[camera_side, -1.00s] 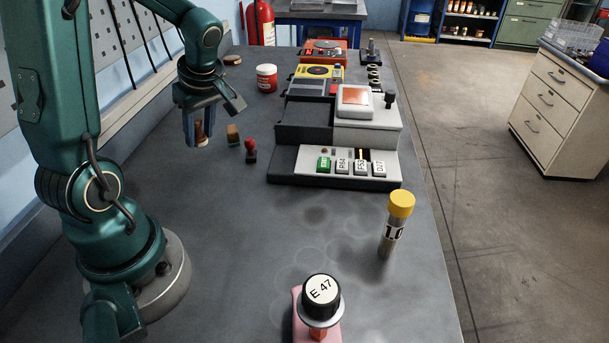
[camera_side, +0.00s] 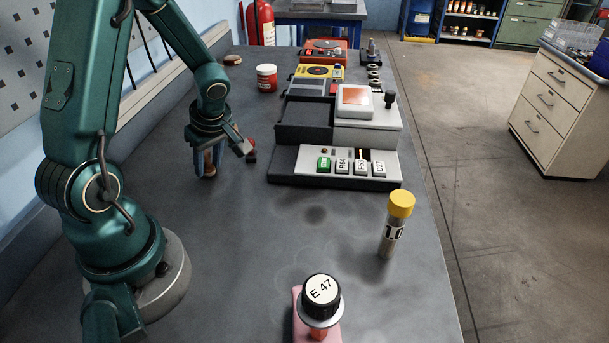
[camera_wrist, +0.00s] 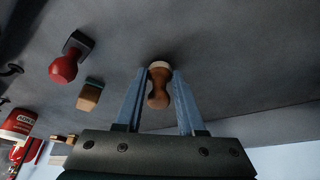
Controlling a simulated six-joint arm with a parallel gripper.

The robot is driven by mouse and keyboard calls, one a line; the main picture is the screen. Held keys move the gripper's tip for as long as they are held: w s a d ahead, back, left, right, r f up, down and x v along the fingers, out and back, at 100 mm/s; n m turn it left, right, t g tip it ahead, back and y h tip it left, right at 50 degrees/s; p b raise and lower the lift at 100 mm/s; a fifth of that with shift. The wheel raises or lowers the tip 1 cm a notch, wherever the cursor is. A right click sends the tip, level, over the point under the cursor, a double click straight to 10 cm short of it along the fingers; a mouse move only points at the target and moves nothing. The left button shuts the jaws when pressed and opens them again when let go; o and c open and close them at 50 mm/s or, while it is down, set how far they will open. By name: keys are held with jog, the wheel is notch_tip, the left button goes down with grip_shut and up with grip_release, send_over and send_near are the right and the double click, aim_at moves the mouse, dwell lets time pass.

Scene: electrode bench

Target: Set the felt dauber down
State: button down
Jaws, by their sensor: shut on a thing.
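My gripper (camera_side: 205,168) is low over the dark bench at left of centre. It is shut on the felt dauber (camera_side: 209,160), a brown turned wooden handle with a pale felt end. In the wrist view the dauber (camera_wrist: 158,88) stands between the two blue fingers (camera_wrist: 157,95), felt end away from the palm. The felt is close to the bench top (camera_side: 240,230); I cannot tell whether it touches.
A red-handled stamp (camera_wrist: 65,68) and a small wood-and-dark block (camera_wrist: 90,96) stand beside my gripper. The grey machine with keys (camera_side: 338,160) is to the right. A yellow-capped tube (camera_side: 397,225) and the E 47 knob piece (camera_side: 321,298) stand nearer the camera. Bench between is clear.

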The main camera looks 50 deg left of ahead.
jog(key=c, duration=0.5)
grip_release()
jog(key=shift+f, duration=0.1)
jog(key=shift+d+r, duration=0.15)
jog(key=shift+r, duration=0.45)
jog(key=s+v, duration=0.1)
jog(key=v, duration=1)
jog(key=s+d+r+m+t+h, duration=0.1)
jog(key=d+m+t, duration=0.1)
jog(key=d+m, duration=0.3)
jog(key=s+d+r+m+t+h, duration=0.1)
jog(key=d+m+t+h, duration=0.1)
jog(key=d+m, duration=0.3)
jog(key=s+d+r+m+t+h, duration=0.1)
jog(key=d+r+m+t, duration=0.1)
jog(key=d+m, duration=0.4)
jog(key=shift+s+m+h, duration=0.15)
jog(key=shift+m+h, duration=0.15)
jog(key=shift+m, duration=1.6)
